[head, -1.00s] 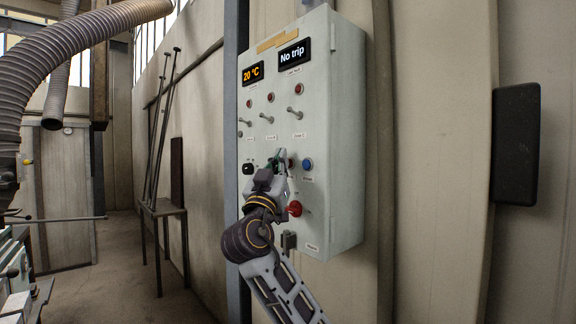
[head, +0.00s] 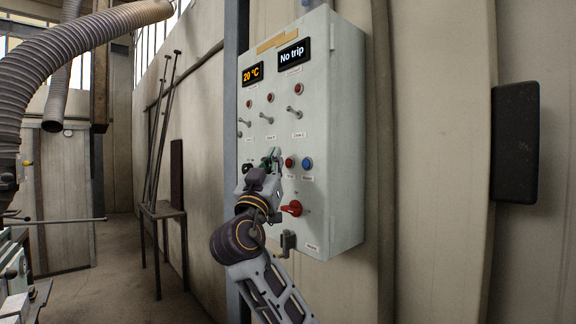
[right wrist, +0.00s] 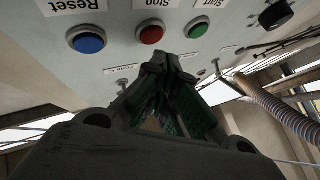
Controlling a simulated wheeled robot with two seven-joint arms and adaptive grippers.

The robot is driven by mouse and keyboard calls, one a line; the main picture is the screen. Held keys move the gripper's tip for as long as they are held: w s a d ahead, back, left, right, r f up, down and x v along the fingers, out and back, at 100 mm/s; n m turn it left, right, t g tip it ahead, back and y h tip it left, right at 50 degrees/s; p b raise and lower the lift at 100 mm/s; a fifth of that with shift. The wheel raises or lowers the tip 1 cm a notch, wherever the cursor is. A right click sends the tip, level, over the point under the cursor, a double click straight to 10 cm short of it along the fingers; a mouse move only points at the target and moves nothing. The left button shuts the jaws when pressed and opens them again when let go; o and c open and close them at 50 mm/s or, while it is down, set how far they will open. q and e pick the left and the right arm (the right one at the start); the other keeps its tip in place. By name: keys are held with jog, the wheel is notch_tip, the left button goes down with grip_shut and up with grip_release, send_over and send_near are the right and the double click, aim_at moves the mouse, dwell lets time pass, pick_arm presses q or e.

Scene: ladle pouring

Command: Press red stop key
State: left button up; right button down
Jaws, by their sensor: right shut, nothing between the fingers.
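The red stop key (head: 290,162) is on the front of the pale control box (head: 345,130), just left of the blue reset button (head: 307,163). In the right wrist view the red key (right wrist: 150,33) sits under an upside-down "Stop" label, between the blue button (right wrist: 87,39) and the green start button (right wrist: 196,28). My right gripper (head: 274,156) is shut and empty, its tips left of the red key. In the right wrist view its closed tips (right wrist: 166,62) appear just below the red and green buttons, apart from the red key. My left gripper is out of view.
A red rotary switch (head: 291,208) sits lower on the box, near my wrist. Several toggle switches and red lamps are above. The displays read "20 °C" (head: 252,74) and "No trip" (head: 294,54). A black knob (head: 247,168) is at left.

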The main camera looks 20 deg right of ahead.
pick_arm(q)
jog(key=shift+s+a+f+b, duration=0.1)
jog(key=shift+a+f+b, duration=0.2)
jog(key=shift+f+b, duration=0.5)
pick_arm(e)
jog(key=shift+s+a, duration=0.25)
jog(key=shift+a, duration=0.5)
jog(key=shift+s+a, duration=0.3)
jog(key=shift+a, duration=0.4)
jog(key=shift+s+a, duration=0.25)
jog(key=shift+a, duration=0.5)
